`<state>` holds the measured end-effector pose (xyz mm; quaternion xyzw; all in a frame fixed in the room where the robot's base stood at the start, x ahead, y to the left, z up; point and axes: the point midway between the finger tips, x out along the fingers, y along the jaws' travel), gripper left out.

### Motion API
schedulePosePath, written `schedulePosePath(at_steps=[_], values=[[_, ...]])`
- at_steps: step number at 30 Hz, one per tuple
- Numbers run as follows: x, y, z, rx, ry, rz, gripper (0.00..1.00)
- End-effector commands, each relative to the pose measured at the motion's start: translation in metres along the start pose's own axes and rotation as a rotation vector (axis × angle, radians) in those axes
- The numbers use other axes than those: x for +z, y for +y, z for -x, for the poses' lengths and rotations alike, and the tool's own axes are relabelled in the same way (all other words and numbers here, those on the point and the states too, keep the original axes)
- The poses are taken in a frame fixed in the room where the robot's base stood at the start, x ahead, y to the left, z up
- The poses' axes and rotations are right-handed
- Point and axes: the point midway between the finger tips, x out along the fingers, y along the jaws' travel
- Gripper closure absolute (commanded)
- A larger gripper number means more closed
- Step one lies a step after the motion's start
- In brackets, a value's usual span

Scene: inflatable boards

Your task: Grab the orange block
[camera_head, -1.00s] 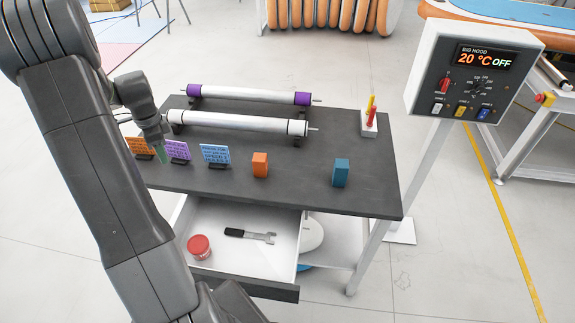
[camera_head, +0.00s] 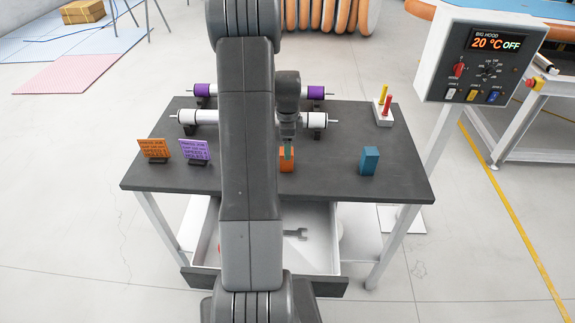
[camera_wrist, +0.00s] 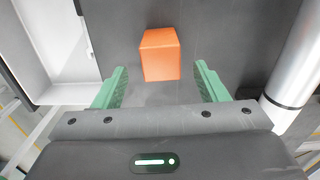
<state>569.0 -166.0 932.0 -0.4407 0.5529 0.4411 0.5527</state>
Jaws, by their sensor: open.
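The orange block (camera_head: 287,165) stands upright on the dark tabletop (camera_head: 335,170), partly covered by my gripper in the head view. In the wrist view the orange block (camera_wrist: 160,54) lies ahead of my gripper (camera_wrist: 160,82), roughly centred between the two green fingers and a little beyond their tips. The fingers are apart on either side with nothing between them. My gripper (camera_head: 287,152) hangs over the block in the head view.
A blue block (camera_head: 369,161) stands to the right. Orange (camera_head: 154,149) and purple (camera_head: 194,150) signs stand left. White rollers (camera_head: 205,118) lie behind. A stand with red and yellow pegs (camera_head: 383,108) is at the back right. An open drawer (camera_head: 320,250) below holds a wrench (camera_head: 296,234).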

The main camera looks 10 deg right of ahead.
Motion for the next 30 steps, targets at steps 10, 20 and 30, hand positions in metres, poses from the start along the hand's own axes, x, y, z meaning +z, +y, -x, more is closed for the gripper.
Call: schedulePosePath(at_steps=[10, 20, 30], values=[[0.003, -0.002, -0.041, 0.002, 0.000, 0.000, 0.34], [0.003, -0.002, -0.053, 0.000, 0.000, 0.000, 0.34], [0.002, -0.002, -0.052, -0.001, 0.000, 0.000, 0.86]])
